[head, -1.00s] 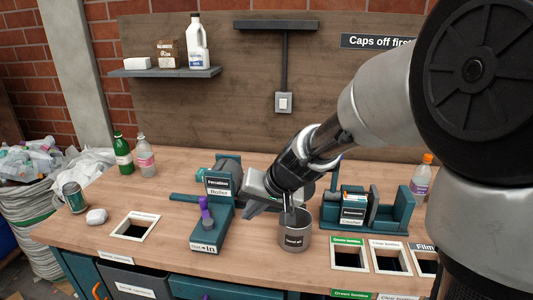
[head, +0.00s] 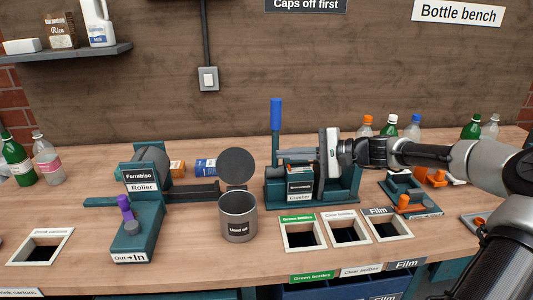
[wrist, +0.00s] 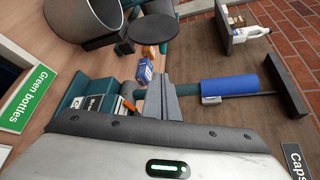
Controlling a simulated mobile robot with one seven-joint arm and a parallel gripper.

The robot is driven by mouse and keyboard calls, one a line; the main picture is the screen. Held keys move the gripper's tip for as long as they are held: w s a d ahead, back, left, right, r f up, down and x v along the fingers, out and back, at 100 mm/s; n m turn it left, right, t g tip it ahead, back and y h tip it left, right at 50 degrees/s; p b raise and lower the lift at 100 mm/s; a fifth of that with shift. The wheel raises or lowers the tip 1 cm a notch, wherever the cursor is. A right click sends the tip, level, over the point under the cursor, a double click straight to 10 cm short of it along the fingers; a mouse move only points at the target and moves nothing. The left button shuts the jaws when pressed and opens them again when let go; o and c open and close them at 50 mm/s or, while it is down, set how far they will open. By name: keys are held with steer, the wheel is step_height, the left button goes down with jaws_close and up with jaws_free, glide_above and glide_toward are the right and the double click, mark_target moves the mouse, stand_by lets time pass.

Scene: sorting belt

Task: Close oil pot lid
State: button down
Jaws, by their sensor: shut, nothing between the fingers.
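The oil pot (head: 238,217) is a grey metal can labelled "Used oil", standing upright on the bench. Its round dark lid (head: 237,167) stands up behind the rim, tilted open, so the pot's mouth is uncovered. In the wrist view the pot (wrist: 82,25) is at the top left and the lid (wrist: 153,28) is to its right, apart from the fingers. My gripper (head: 281,153) is shut and empty, pointing left above the crusher, to the right of the lid. In the wrist view its fingertips (wrist: 163,85) point toward the lid.
The teal crusher (head: 310,195) with its blue-handled lever (head: 276,113) stands right of the pot, close to my gripper. The roller (head: 140,215) stands to the left. Cartons (head: 206,167) lie behind the lid. Bench openings (head: 303,234) are at front right.

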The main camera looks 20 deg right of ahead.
mark_target(236, 164)
steer(key=b+x, duration=0.2)
steer(key=x, duration=0.8)
steer(key=shift+a+y, duration=0.3)
steer(key=shift+s+d+r, duration=0.1)
steer(key=shift+s+r, duration=0.05)
steer(key=shift+s, duration=0.1)
steer(key=shift+r+n, duration=0.1)
steer(key=shift+n, duration=0.2)
